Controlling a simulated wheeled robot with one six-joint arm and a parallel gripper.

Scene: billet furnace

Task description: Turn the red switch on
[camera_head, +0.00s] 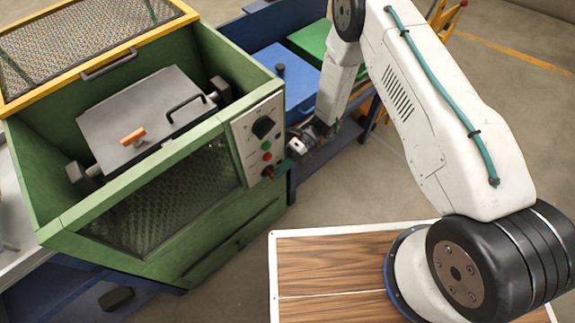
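The control panel (240,133) is a light plate on the right side of the green machine. It carries a black rotary knob (262,127), a green button (266,145) and a red button (267,156) in a column. A small red part, which looks like the red switch (268,171), sits at the bottom of the panel.
The green machine (60,208) has a raised yellow-framed mesh cover (85,48) and a grey lid (140,105) with a black handle and an orange knob. Blue and green boxes (285,77) stand behind my gripper. Bare floor (345,195) lies right of the machine.

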